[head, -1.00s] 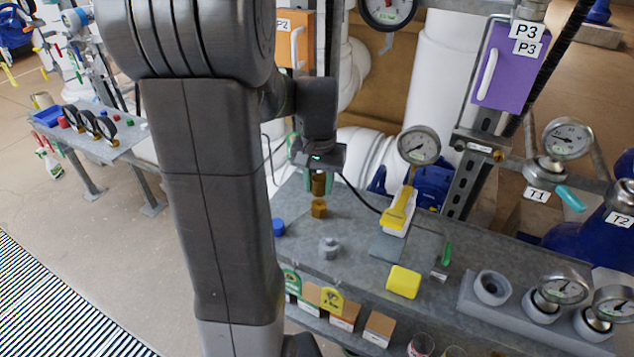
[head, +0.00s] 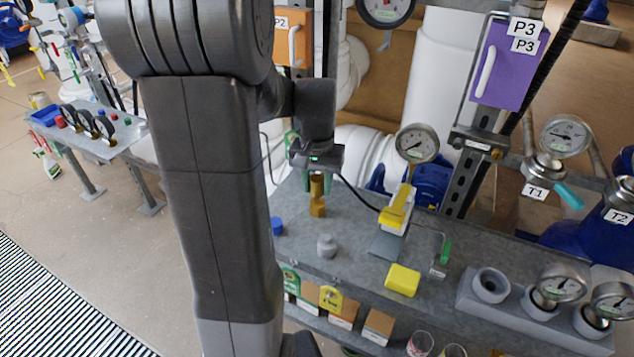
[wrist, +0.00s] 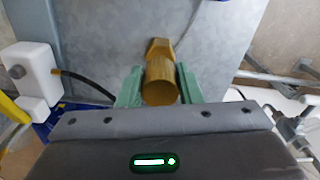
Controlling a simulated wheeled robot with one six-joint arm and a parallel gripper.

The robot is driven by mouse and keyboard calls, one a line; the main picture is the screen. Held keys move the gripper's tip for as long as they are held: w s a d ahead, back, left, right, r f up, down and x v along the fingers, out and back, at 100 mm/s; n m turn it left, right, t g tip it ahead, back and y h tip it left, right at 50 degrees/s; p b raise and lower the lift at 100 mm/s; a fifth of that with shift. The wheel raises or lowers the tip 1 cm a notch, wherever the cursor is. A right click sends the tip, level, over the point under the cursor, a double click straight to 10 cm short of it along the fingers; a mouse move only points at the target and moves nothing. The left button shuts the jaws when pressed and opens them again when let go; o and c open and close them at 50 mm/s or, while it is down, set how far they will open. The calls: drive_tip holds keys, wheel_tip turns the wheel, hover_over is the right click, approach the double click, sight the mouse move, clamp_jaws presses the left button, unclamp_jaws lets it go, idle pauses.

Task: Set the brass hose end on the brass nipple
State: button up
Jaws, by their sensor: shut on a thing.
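The brass hose end (head: 317,187) is a short upright cylinder between the green fingers of my gripper (head: 317,184). The gripper is shut on it above the grey bench. The brass nipple (head: 317,210) stands on the bench directly below, with a hex shape. In the head view the hose end's lower edge meets the nipple's top with no clear gap; I cannot tell how far it is seated. In the wrist view the hose end (wrist: 160,82) lies between the fingertips (wrist: 160,88), and the nipple (wrist: 159,47) shows just beyond it, partly hidden.
On the bench (head: 350,240) stand a grey fitting (head: 327,246), a blue cap (head: 278,226), a yellow block (head: 402,280) and a yellow-and-white tool (head: 397,212). A black cable (head: 358,196) runs beside my gripper. Gauges (head: 560,287) stand at the right.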

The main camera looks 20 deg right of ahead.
drive_tip(key=shift+f, duration=0.25)
drive_tip(key=shift+f, duration=0.2)
drive_tip(key=shift+f, duration=0.15)
idle(1.1)
drive_tip(key=shift+f+b, duration=0.3)
drive_tip(key=shift+b, duration=0.05)
drive_tip(key=shift+f, duration=0.25)
drive_tip(key=shift+f, duration=0.2)
idle(0.3)
idle(0.4)
drive_tip(key=o, duration=0.9)
